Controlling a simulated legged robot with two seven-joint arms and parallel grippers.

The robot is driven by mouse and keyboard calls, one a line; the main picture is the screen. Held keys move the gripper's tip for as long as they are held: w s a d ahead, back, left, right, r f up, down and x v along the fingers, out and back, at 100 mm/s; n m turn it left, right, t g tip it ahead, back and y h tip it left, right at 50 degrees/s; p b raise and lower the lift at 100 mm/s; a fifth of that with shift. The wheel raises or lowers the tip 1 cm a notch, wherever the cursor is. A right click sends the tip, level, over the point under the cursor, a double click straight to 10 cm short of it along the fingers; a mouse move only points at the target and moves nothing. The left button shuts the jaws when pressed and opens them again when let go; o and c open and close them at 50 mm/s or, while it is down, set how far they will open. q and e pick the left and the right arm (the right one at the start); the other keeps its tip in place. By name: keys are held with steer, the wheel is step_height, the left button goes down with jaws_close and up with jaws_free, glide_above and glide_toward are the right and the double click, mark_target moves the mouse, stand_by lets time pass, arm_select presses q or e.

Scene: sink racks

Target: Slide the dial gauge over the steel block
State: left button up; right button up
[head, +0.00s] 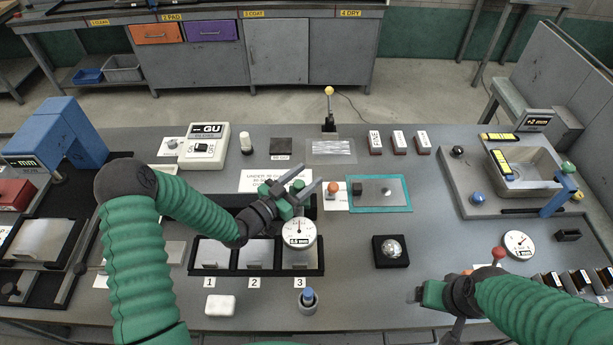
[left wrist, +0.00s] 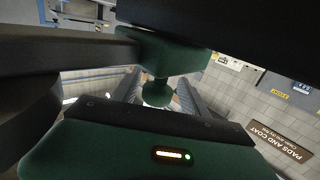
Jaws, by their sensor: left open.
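A round white dial gauge (head: 299,234) with a small readout stands over slot 3 of the black tray (head: 228,271). Pale steel pieces lie in slots 1, 2 and 3, the one in slot 3 (head: 299,258) partly hidden by the gauge. I cannot tell which piece is the steel block. My left gripper (head: 308,181) is open just above and behind the dial, its fingers pointing back and right, with nothing seen between them. It also shows in the left wrist view (left wrist: 158,92), close up. My right gripper (head: 418,295) is at the front right; its jaws are unclear.
A second dial (head: 518,243) stands at the right near a red-knobbed lever (head: 498,253). A steel ball on a black base (head: 390,258) and a teal-edged plate (head: 379,206) lie right of the tray. A blue-topped holder (head: 308,301) stands in front of slot 3.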

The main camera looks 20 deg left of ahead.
arm_select(q)
steer(key=shift+w+a+f, duration=0.1)
steer(key=shift+a+f, duration=0.05)
steer(key=shift+a, duration=0.3)
steer(key=shift+c, duration=0.2)
steer(key=shift+d, duration=0.25)
steer(key=shift+c, duration=1.2)
steer(key=shift+d+r, duration=0.25)
steer(key=shift+d, duration=0.4)
steer(key=c, duration=0.5)
steer(key=shift+d, duration=0.1)
steer(key=shift+c, duration=1.1)
jaws_close()
steer(key=shift+a+f, duration=0.1)
steer(key=shift+a, duration=0.35)
arm_select(e)
steer(key=shift+a, duration=0.1)
arm_select(q)
steer(key=shift+d+f, duration=0.1)
